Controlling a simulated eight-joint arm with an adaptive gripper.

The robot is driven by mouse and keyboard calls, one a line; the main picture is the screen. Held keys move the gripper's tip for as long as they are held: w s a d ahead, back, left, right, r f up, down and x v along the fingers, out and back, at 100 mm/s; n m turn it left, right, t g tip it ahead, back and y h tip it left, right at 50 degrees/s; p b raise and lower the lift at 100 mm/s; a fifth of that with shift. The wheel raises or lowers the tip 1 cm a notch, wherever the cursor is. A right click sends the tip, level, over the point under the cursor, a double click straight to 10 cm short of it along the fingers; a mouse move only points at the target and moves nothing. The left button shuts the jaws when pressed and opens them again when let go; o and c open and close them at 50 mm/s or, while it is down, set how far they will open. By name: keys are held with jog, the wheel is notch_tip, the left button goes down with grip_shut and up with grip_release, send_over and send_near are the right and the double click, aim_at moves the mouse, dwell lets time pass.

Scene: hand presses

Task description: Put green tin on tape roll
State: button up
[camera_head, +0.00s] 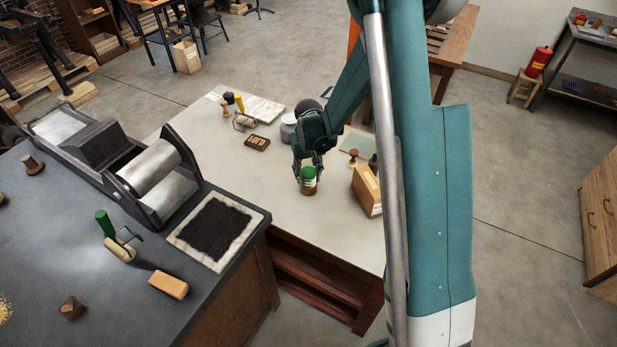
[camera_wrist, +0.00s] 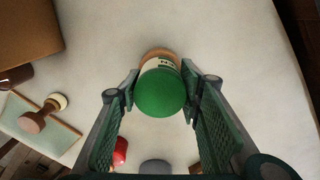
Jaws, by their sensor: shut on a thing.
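The green tin (camera_head: 308,173) has a green lid and a pale printed label. In the wrist view its round lid (camera_wrist: 161,92) fills the space between the fingers. My gripper (camera_wrist: 160,95) is shut on it, one finger on each side. In the head view my gripper (camera_head: 307,170) points down over the pale table. A tan-brown round edge, which looks like the tape roll (camera_wrist: 158,52), shows directly beneath the tin; it also shows in the head view (camera_head: 309,191). The tin looks upright above it. Whether they touch is hard to tell.
A cardboard box (camera_head: 366,190) stands close on the right. A stamp (camera_head: 353,154) and a green-grey plate (camera_head: 357,146) lie behind it. A dark type block (camera_head: 257,143) and a grey pot (camera_head: 288,128) are farther left. The pale table (camera_head: 300,240) is clear in front.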

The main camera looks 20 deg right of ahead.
aim_at(309, 172)
jog(key=shift+f, duration=0.2)
jog(key=o, duration=1)
jog(key=shift+r, duration=0.25)
notch_tip(309, 172, up, 12)
jog(key=shift+f, duration=0.1)
jog(key=shift+p, duration=0.3)
dwell(0.5)
